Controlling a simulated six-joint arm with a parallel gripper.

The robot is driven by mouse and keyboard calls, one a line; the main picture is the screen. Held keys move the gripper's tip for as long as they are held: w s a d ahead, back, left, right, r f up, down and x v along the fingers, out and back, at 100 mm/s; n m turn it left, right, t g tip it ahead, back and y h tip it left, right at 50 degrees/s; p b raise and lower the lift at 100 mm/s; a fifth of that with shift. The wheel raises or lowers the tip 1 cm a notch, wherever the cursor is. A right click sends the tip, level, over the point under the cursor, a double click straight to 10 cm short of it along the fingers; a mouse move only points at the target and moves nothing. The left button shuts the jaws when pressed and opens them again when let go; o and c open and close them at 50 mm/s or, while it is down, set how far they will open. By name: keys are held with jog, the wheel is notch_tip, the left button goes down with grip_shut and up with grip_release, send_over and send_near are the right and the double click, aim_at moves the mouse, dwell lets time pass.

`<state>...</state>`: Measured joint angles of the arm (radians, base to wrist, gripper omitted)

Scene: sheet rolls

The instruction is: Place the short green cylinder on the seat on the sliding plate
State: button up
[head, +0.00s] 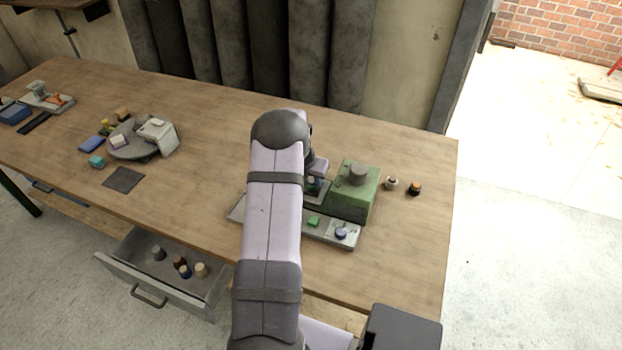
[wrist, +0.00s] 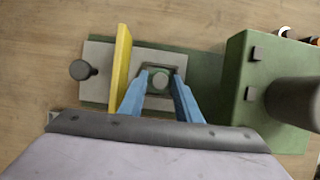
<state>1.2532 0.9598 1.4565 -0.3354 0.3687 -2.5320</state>
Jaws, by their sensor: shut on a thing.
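The short green cylinder (wrist: 160,81) shows in the wrist view as a small round, grey-green top between the two blue fingers of my gripper (wrist: 160,84). My gripper is shut on it. The cylinder is over a dark square frame, which looks like the seat, on the grey sliding plate (wrist: 143,60). I cannot tell whether it touches the seat. A dark round knob (wrist: 84,70) is at the plate's left end. In the head view, my arm hides the cylinder and most of the gripper.
A yellow upright strip (wrist: 121,70) stands just left of the fingers. A green block (head: 350,195) with a grey cylinder on top stands to the right. In front lies a grey tray (head: 325,237) with a green piece. An open drawer (head: 180,295) and a round turntable (head: 135,148) are left.

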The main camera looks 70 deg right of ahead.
jog(key=o, duration=1.2)
jog(key=shift+f, duration=0.15)
jog(key=shift+c, duration=0.2)
jog(key=b+v, duration=0.1)
jog(key=v, duration=1.1)
jog(key=shift+b, duration=0.35)
